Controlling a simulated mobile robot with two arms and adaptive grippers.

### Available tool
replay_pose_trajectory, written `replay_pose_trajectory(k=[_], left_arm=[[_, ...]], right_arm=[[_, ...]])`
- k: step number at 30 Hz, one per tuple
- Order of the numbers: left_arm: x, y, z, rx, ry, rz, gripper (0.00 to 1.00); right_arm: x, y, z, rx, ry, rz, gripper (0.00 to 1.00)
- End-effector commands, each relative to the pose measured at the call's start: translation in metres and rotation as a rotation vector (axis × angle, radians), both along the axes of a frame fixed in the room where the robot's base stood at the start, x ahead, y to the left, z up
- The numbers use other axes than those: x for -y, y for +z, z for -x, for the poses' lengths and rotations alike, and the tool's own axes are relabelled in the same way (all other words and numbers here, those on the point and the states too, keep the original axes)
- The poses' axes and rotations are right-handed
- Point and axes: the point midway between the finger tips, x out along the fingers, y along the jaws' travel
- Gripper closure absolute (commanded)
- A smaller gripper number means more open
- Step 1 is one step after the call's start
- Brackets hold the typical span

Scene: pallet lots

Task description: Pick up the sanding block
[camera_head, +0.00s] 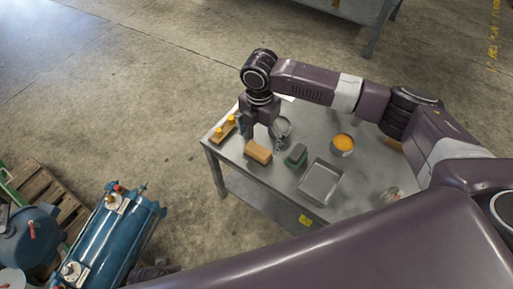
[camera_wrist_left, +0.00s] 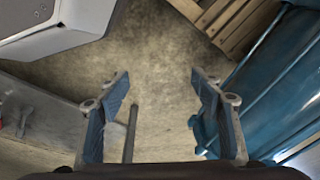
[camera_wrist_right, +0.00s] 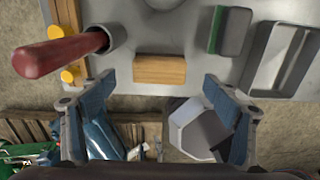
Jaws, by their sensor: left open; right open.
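A tan wooden-looking block (camera_head: 258,151), which could be the sanding block, lies near the front edge of the metal table. It also shows in the right wrist view (camera_wrist_right: 160,69). A green and grey block (camera_head: 296,155) lies to its right, also in the right wrist view (camera_wrist_right: 232,32); I cannot tell for certain which one is the sanding block. My right gripper (camera_head: 261,122) is open and empty above the table, its fingers straddling the tan block's position in its wrist view (camera_wrist_right: 159,85) without visible contact. My left gripper (camera_wrist_left: 160,78) is open and empty over the floor.
The metal table (camera_head: 282,192) also holds a grey tray (camera_head: 320,182), a can with orange contents (camera_head: 342,145) and a wooden piece with yellow knobs (camera_head: 222,132). A red-handled tool (camera_wrist_right: 58,54) is left of the tan block. Blue tanks (camera_head: 115,235) stand on the floor at left.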

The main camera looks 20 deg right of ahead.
Motion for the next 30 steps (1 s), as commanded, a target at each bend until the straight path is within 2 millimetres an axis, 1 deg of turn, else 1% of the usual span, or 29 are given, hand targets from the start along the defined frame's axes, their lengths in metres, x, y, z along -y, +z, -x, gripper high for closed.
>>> replay_pose_trajectory(k=[1, 5, 9, 12, 16, 21, 22, 23, 30], left_arm=[[0.000, 0.003, -0.003, 0.005, 0.000, 0.000, 0.40], [0.000, 0.015, -0.007, 0.012, 0.002, 0.001, 0.40], [0.001, 0.033, -0.012, 0.022, 0.003, 0.002, 0.40], [0.001, 0.042, -0.014, 0.026, 0.004, 0.002, 0.40], [0.001, 0.048, -0.015, 0.028, 0.005, 0.002, 0.40], [0.001, 0.049, -0.015, 0.027, 0.005, 0.002, 0.40], [0.001, 0.048, -0.015, 0.027, 0.005, 0.002, 0.40], [0.001, 0.048, -0.015, 0.027, 0.005, 0.001, 0.40], [0.001, 0.048, -0.015, 0.028, 0.004, 0.002, 0.40]], right_arm=[[-0.001, -0.007, 0.000, -0.001, 0.000, -0.001, 0.18], [-0.003, -0.022, 0.003, -0.001, 0.001, -0.001, 0.18], [-0.004, -0.042, 0.004, 0.001, -0.001, -0.001, 0.18], [-0.004, -0.052, 0.005, 0.002, -0.001, 0.000, 0.18], [-0.004, -0.056, 0.004, 0.002, -0.001, 0.000, 0.18], [-0.004, -0.056, 0.004, 0.003, -0.001, -0.001, 0.18], [-0.004, -0.056, 0.004, 0.003, -0.001, -0.001, 0.19], [-0.004, -0.056, 0.004, 0.003, -0.001, -0.001, 0.22], [-0.004, -0.056, 0.004, 0.003, -0.001, -0.001, 0.49]])
